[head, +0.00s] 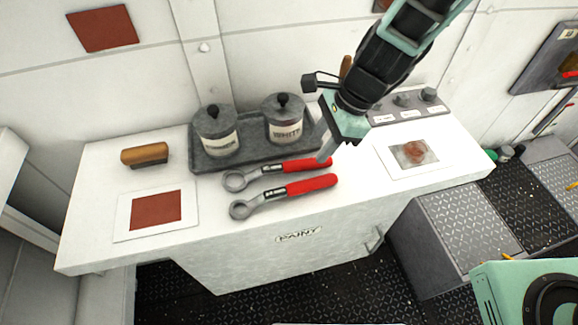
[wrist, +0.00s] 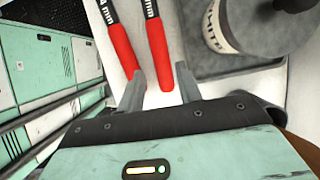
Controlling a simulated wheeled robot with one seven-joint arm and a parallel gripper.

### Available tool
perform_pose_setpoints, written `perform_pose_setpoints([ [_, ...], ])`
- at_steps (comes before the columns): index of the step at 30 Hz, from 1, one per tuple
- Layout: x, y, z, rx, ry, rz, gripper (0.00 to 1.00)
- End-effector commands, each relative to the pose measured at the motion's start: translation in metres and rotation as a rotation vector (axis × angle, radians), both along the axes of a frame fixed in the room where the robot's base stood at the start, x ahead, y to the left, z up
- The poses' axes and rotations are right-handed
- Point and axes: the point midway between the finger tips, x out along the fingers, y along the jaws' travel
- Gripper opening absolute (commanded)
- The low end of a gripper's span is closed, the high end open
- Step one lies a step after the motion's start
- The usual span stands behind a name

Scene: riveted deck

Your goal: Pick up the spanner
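Two grey ring spanners with red handles lie side by side on the white cabinet top. The back spanner (head: 308,165) is nearest the tray; the front spanner (head: 312,185) lies nearer the cabinet's front edge. My gripper (head: 325,150) is over the handle end of the back spanner. In the wrist view my gripper (wrist: 158,80) is open, its fingers apart. The back spanner's handle (wrist: 157,55) ends between the fingers; the front spanner's handle (wrist: 122,50) ends by the left fingertip. I cannot tell the height gap. A size label ending in "4 mm" shows on the front spanner.
A dark tray (head: 207,163) with two lidded pots (head: 217,138) (head: 284,122) stands just behind the spanners. A wooden-backed brush (head: 145,154), a red swatch card (head: 156,210) and a stained card (head: 414,154) lie on the top. A knobbed panel (head: 408,106) stands at the back right.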

Motion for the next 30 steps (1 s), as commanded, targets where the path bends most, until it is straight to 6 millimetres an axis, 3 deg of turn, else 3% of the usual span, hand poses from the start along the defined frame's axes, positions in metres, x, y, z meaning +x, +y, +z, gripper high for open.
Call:
perform_pose_setpoints([
  [5, 0.0, 0.004, -0.01, 0.0, 0.0, 0.0, 0.35],
  [15, -0.002, 0.02, -0.05, 0.0, 0.002, -0.001, 0.35],
  [24, -0.002, 0.022, -0.054, 0.0, -0.001, 0.001, 0.35],
  [28, -0.002, 0.022, -0.054, 0.0, -0.001, 0.001, 0.0],
  [30, -0.002, 0.022, -0.054, 0.001, -0.001, 0.001, 0.0],
])
